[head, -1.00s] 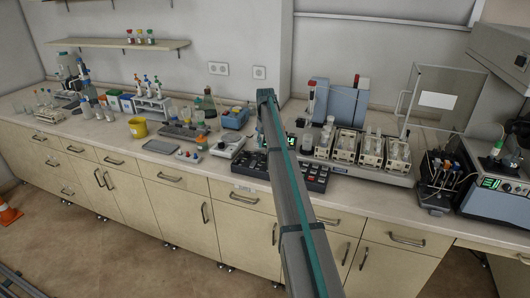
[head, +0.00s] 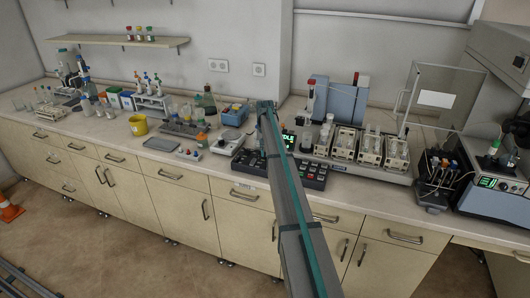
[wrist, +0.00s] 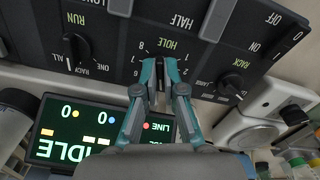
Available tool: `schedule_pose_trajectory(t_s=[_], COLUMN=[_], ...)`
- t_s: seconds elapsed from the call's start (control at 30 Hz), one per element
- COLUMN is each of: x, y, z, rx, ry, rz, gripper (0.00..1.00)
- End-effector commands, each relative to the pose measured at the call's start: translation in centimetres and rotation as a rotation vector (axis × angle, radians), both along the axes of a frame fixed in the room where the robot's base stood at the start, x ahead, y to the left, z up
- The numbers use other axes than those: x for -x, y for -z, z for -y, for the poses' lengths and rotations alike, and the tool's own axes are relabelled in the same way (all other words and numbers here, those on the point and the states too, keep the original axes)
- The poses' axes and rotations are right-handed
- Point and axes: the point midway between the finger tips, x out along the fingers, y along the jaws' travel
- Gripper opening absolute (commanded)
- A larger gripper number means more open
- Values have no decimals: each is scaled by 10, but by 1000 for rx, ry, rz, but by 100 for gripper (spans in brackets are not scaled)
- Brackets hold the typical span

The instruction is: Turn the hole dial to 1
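In the wrist view, the black control panel (wrist: 120,28) fills the top, its lettering upside down. The HOLE label (wrist: 167,44) is at its middle, with numbers around it, including 1, 2, 7 and 8. My gripper (wrist: 160,64) is over the HOLE dial just below that label. The two fingertips are close together, one on each side of the dark dial. They hide most of it, so its pointer setting and any finger contact cannot be made out. In the head view, the panel (head: 312,176) lies on the bench front, partly behind my arm.
In the wrist view, a RACK ALL/ONE dial (wrist: 76,52) is left, another RACK dial (wrist: 232,88) is right, and a lit IDLE display (wrist: 70,135) is below. In the head view, a sampler rack row (head: 370,148) stands behind the panel; a white balance (head: 228,142) is to its left.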

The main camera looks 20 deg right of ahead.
Motion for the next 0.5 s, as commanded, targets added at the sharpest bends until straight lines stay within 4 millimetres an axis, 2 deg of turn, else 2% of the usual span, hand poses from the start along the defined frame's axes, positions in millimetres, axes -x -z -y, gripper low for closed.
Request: schedule_pose_trajectory(t_s=[0.5], x=[0], y=[1], z=[0], rx=[0], ry=[-59], rz=[0], gripper=[0])
